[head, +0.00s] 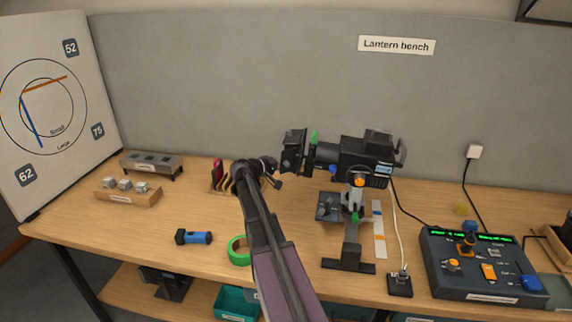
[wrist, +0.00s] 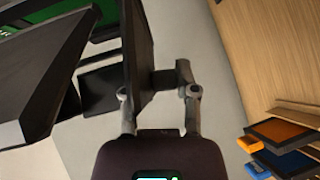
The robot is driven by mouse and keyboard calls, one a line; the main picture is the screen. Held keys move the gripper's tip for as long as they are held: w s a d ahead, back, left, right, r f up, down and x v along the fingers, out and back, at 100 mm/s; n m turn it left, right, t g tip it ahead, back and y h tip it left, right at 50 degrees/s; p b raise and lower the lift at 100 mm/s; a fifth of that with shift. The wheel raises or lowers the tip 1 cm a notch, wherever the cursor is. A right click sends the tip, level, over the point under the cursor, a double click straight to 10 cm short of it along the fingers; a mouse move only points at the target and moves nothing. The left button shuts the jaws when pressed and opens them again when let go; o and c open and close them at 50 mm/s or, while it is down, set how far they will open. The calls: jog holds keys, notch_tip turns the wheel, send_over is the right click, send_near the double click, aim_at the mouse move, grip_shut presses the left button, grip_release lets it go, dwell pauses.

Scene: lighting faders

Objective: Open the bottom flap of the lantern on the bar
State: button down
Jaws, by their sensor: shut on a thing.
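The black lantern (head: 350,155) is mounted level on a stand, with dark flaps (head: 293,151) at its left front end. My gripper (head: 277,175) is at the lower left of these flaps. In the wrist view my gripper (wrist: 158,82) has one finger on each side of a black panel with a short tab on its bench side. This panel, the lantern's bottom flap (wrist: 139,45), is held between the fingers. A second, larger flap (wrist: 45,75) shows to the left. The exact finger contact is partly hidden.
My arm crosses the bench front. A fader desk (head: 480,270) stands at right and a blue-black tool (head: 194,237) lies at left. Green tape (head: 238,251) is beside my arm. A slotted wooden rack (head: 220,180) is close left of my gripper.

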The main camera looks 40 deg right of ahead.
jog(key=c, duration=0.5)
grip_release()
jog(key=shift+f, duration=0.1)
jog(key=shift+f+b, duration=0.2)
jog(key=shift+b, duration=0.25)
